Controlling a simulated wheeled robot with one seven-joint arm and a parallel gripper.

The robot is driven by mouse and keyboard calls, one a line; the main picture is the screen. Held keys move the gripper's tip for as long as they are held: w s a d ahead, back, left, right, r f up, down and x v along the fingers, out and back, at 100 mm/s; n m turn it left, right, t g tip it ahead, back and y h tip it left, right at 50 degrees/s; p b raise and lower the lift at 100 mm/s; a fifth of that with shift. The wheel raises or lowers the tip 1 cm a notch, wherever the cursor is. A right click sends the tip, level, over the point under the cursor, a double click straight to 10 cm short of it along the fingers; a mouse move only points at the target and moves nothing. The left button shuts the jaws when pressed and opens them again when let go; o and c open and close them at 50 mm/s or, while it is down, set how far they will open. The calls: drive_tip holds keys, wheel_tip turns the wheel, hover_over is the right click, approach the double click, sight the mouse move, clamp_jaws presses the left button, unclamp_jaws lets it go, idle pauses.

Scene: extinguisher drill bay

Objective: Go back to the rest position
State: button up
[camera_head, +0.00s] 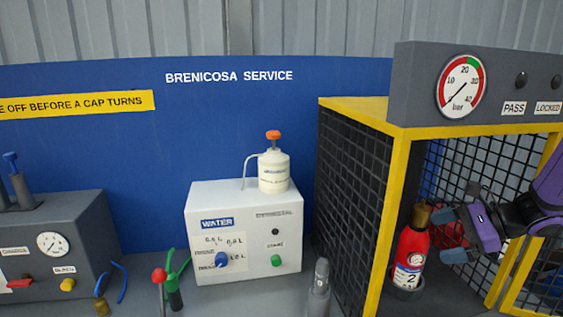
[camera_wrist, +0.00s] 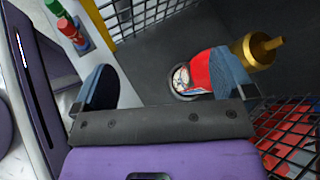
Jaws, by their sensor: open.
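My gripper (camera_head: 449,236) is at the right of the head view, inside the opening of a yellow-framed mesh cage (camera_head: 397,180). Its two fingers are apart, with nothing seen between them. A small red extinguisher (camera_head: 410,257) with a brass top (camera_head: 418,214) stands upright in a dark round holder in the cage, just left of my fingertips. In the wrist view my gripper (camera_wrist: 165,84) is also open. The extinguisher (camera_wrist: 199,72) and its brass top (camera_wrist: 258,50) show behind the right finger, which hides part of them. I cannot tell whether that finger touches it.
A pressure gauge (camera_head: 461,86) sits on the grey panel above the cage. A white water unit (camera_head: 244,260) with a pump bottle (camera_head: 274,171) stands left of the cage. A grey box (camera_head: 85,235) stands further left. Mesh (camera_wrist: 298,120) and red objects (camera_wrist: 270,122) show at the wrist view's right.

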drive_tip(key=s+a+r+n+h, duration=0.3)
drive_tip(key=s+r+n+h, duration=0.2)
drive_tip(key=s+r+n, duration=0.3)
drive_tip(key=s+a+r+n+h, duration=0.3)
drive_tip(key=s+r+n+h, duration=0.2)
drive_tip(key=s+r+n, duration=0.4)
drive_tip(key=shift+s+a+n, duration=0.2)
drive_tip(key=shift+s+n, duration=0.9)
drive_tip(key=shift+s, duration=0.7)
